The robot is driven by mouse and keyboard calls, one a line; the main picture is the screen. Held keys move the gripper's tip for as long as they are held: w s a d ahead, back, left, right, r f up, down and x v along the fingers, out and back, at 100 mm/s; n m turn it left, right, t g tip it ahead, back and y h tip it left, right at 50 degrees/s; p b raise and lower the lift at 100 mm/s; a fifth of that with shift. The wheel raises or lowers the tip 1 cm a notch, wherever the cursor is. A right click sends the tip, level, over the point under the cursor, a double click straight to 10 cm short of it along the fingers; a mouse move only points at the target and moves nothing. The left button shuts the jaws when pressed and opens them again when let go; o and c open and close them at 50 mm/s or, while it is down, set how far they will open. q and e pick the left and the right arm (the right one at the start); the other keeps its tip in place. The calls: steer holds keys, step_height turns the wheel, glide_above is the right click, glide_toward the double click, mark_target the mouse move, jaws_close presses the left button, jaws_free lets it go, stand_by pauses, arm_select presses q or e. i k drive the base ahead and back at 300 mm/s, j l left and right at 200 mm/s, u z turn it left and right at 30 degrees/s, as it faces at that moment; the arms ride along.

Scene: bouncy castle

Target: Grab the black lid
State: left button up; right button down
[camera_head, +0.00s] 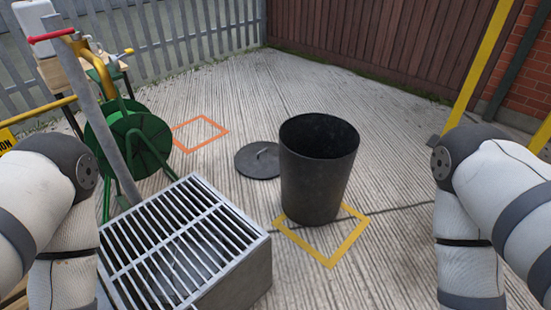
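The black lid (259,160) is a flat round disc with a small handle on top. It lies on the ground just left of and behind the black bin (316,168). My two arms show at the left and right edges of the head view. Neither gripper shows, and both arms are well apart from the lid.
A metal grate (184,242) on a grey block stands at front left. A green hose reel (127,140) stands behind it, beside an orange square outline (200,133). A picket fence and a brown fence (380,40) close the back. Ground right of the bin is clear.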

mark_target(256, 160)
steer(key=i+l+z, duration=0.25)
steer(key=l, duration=0.2)
steer(key=i+l+z, duration=0.45)
steer(key=i+l, duration=0.15)
steer(key=i+l+z, duration=0.2)
steer(key=i, duration=0.4)
steer(key=i+l+z, duration=0.25)
steer(key=i, duration=0.3)
steer(key=i+l+z, duration=0.2)
steer(key=i, duration=0.35)
steer(key=i+j+u, duration=0.1)
steer(key=i+u, duration=0.25)
steer(key=i, duration=0.15)
steer(key=i+u, duration=0.35)
steer(key=i, duration=0.15)
steer(key=i+l+u, duration=0.2)
steer(key=i+u, duration=0.15)
steer(key=i+l+u, duration=0.35)
steer(key=i, duration=0.2)
steer(key=i+j+u, duration=0.5)
steer(key=u, duration=0.3)
steer(key=i+u, duration=0.85)
steer(key=i+l+u, duration=0.1)
steer(key=u, duration=0.3)
steer(key=i+u, duration=0.1)
steer(key=i, duration=0.65)
